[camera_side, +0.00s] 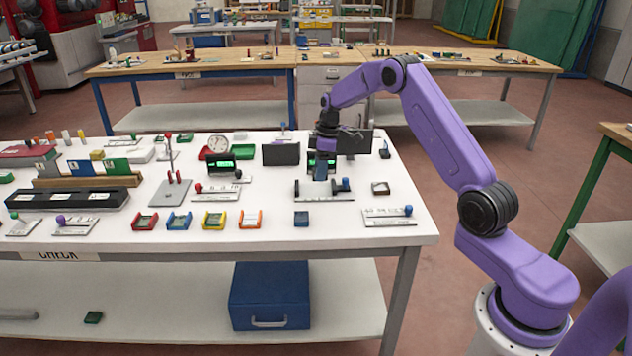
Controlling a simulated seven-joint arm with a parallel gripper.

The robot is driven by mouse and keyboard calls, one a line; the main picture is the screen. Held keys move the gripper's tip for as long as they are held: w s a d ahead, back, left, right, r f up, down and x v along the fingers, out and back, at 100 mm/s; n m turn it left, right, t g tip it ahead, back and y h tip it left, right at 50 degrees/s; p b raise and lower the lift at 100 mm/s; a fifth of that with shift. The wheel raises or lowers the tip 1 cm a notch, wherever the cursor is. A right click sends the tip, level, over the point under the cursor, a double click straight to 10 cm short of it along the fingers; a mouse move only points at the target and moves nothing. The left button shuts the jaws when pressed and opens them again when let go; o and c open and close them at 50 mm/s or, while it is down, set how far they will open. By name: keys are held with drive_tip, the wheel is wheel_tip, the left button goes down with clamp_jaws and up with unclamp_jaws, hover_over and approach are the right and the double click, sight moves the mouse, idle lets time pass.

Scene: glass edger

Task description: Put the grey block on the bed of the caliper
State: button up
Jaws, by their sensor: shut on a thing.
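My gripper (321,176) points down over the back table's near neighbour, the white bench, and is shut on a small dull blue-grey piece, which I take for the grey block; the fingers hide most of it. It is directly above the middle of a flat silver device (338,196) with dark upright jaws and a blue knob, which looks like the caliper. The piece is between the uprights or just above them; I cannot tell whether it touches the bed. A green-lit display shows behind the fingers.
A dark blue block (301,219) sits in front of the caliper. A row of coloured trays, with an orange one (250,219), stands to the left. A silver gauge (389,216) and a brown-framed piece (380,188) are at right. Dark screens (281,154) stand behind.

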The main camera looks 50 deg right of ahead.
sight(316, 190)
drive_tip(key=shift+w+d+f, duration=0.15)
drive_tip(key=shift+w+f, duration=0.4)
drive_tip(key=shift+f, duration=0.15)
drive_tip(key=shift+w+d+f, duration=0.15)
drive_tip(key=shift+w+f, duration=0.4)
drive_tip(key=shift+f, duration=0.1)
drive_tip(key=shift+w+f, duration=0.1)
drive_tip(key=shift+f, duration=1.5)
drive_tip(key=shift+f, duration=0.2)
drive_tip(key=o, duration=1.2)
drive_tip(key=shift+r, duration=0.1)
drive_tip(key=r, duration=0.4)
drive_tip(key=s+r, duration=0.1)
drive_tip(key=r, duration=0.3)
drive_tip(key=d+r, duration=0.1)
drive_tip(key=r, duration=0.3)
drive_tip(key=shift+s+d, duration=0.1)
drive_tip(key=shift+s, duration=0.05)
